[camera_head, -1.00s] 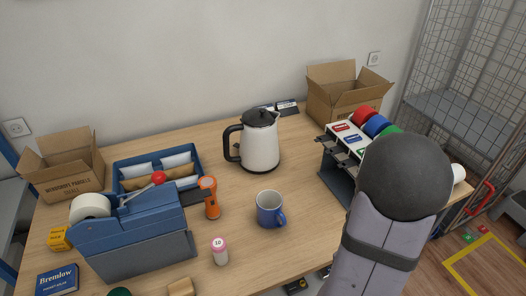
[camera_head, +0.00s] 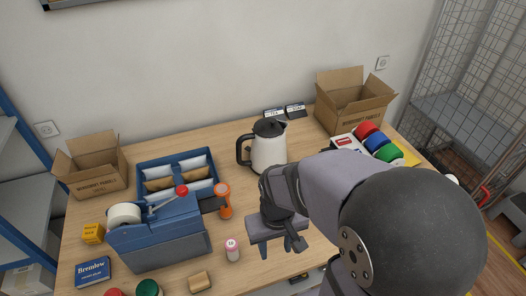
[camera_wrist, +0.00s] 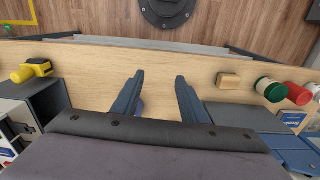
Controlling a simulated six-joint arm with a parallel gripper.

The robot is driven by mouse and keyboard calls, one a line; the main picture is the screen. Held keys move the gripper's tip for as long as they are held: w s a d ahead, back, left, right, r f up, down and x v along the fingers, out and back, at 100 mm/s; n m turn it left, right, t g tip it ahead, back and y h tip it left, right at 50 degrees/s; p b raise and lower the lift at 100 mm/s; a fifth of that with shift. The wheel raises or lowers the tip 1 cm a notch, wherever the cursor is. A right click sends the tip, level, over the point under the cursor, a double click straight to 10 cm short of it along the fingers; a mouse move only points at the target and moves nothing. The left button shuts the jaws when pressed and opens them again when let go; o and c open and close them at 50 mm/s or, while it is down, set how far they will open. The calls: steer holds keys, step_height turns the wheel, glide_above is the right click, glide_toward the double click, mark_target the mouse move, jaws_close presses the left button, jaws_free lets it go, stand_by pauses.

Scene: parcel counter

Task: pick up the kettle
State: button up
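The white kettle (camera_head: 268,153) with its black lid and black handle stands upright on the table, towards the back middle in the head view. Its handle points left. My gripper (camera_head: 276,250) is in front of the kettle, nearer the table's front edge, and apart from it. In the wrist view my gripper (camera_wrist: 156,80) has its two fingers spread, with no object clearly held between them. The kettle does not show in the wrist view.
A blue tray (camera_head: 150,180), a tape dispenser (camera_head: 160,235) and an orange flashlight (camera_head: 223,200) stand left of the gripper. A small pink-capped bottle (camera_head: 232,250) is close to it. Open boxes stand at the back right (camera_head: 352,105) and left (camera_head: 92,172).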

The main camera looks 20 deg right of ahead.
mark_target(239, 149)
steer(key=w+d+f+t+b, duration=0.1)
steer(key=w+t+b, duration=0.3)
steer(key=w, duration=0.9)
steer(key=w+d+f+t+b, duration=0.1)
steer(key=w+f+t+b, duration=0.2)
steer(key=w, duration=1.1)
steer(key=w+d+f+t+b, duration=0.1)
steer(key=w+f+t+b, duration=0.2)
steer(key=w, duration=1.1)
steer(key=shift+w+d+n+t+b, duration=0.15)
steer(key=shift+n+t+b, duration=0.25)
steer(key=shift+t+b, duration=1.65)
steer(key=shift+w+r+g+b, duration=0.1)
steer(key=shift+w+g+b, duration=0.25)
steer(key=shift+b, duration=0.25)
steer(key=shift+p+x, duration=0.5)
steer(key=shift+x, duration=0.45)
steer(key=shift+p+x, duration=1.45)
steer(key=shift+x, duration=1.15)
steer(key=shift+c, duration=0.4)
